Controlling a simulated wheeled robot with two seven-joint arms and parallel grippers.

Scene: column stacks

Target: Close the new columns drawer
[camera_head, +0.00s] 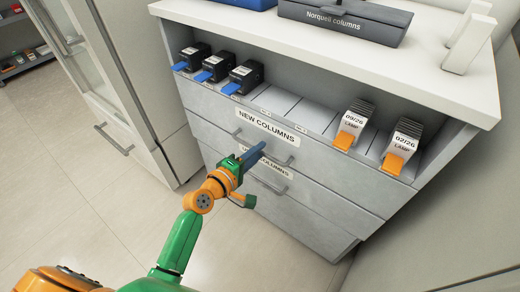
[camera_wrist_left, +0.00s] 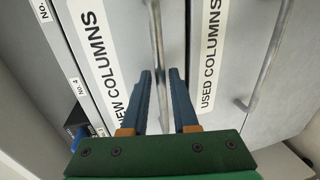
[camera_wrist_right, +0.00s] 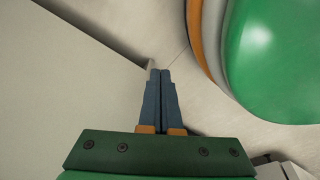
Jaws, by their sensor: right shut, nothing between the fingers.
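The new columns drawer (camera_head: 225,122) is the upper grey drawer front below the open shelf, with a "NEW COLUMNS" label and a bar handle (camera_head: 283,158). Its front looks nearly flush with the cabinet; I cannot tell whether a small gap remains. My left gripper (camera_head: 258,154) is at this handle. In the left wrist view, the gripper's fingers (camera_wrist_left: 160,75) are apart, with the handle bar (camera_wrist_left: 158,45) running between them, no clear grip showing. My right gripper (camera_wrist_right: 160,72) is shut and empty, away from the drawer and outside the head view.
The used columns drawer (camera_head: 300,195) is directly below, with its own handle (camera_wrist_left: 268,60). Black blue-tabbed columns (camera_head: 247,77) and orange-tabbed lamps (camera_head: 352,125) sit on the shelf above. A Norquell columns box (camera_head: 345,22) lies on top. Open floor (camera_head: 80,190) is at left.

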